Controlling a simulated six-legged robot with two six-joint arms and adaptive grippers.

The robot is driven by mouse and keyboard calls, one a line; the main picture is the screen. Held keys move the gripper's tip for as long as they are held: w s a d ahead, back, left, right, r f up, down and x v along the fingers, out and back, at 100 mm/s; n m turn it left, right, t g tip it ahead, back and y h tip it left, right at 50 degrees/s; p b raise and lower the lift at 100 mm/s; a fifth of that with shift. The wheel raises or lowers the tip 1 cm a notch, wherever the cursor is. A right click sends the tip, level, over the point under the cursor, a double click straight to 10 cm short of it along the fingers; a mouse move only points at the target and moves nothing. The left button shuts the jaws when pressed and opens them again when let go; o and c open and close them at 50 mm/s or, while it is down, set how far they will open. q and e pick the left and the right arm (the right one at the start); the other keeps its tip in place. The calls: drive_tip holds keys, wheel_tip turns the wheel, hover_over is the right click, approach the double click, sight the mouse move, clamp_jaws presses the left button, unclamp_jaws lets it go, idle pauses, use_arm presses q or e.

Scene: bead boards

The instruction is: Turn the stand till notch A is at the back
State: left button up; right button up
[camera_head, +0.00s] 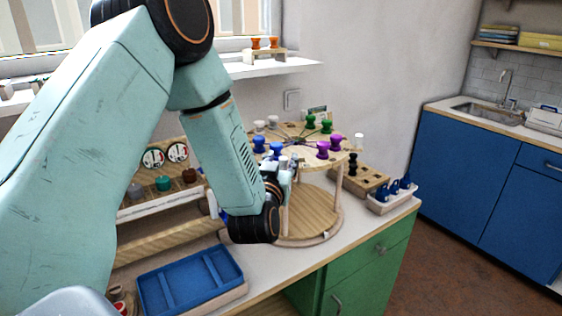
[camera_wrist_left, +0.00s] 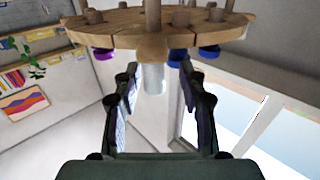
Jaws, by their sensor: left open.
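The stand (camera_head: 313,207) is a round wooden two-tier turntable on the counter. Its upper disc carries green spools (camera_head: 310,121), purple spools (camera_head: 323,149), blue spools (camera_head: 259,145) and pale ones (camera_head: 272,121). I cannot make out the notch letters. My left gripper (camera_head: 287,165) is at the disc's near edge, partly hidden by my own wrist. In the left wrist view the disc (camera_wrist_left: 120,24) shows upside down, and the open fingers (camera_wrist_left: 161,92) stand either side of a pale, clear-looking peg (camera_wrist_left: 154,78) at its rim, with gaps visible. My right gripper is not in view.
A blue tray (camera_head: 190,280) lies at the front left of the counter. A rack with small pots (camera_head: 163,183) stands left of the stand. A wooden block with holes (camera_head: 362,178) and a white bin with blue items (camera_head: 391,197) stand close on its right.

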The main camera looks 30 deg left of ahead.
use_arm(q)
drive_tip(key=shift+w+d, duration=0.2)
drive_tip(key=shift+d, duration=0.2)
drive_tip(key=c, duration=0.4)
drive_tip(key=shift+c, duration=0.8)
drive_tip(key=shift+s+a, duration=0.15)
drive_tip(key=shift+a, duration=0.1)
clamp_jaws()
drive_tip(key=shift+d+f, duration=0.1)
drive_tip(key=shift+d, duration=0.05)
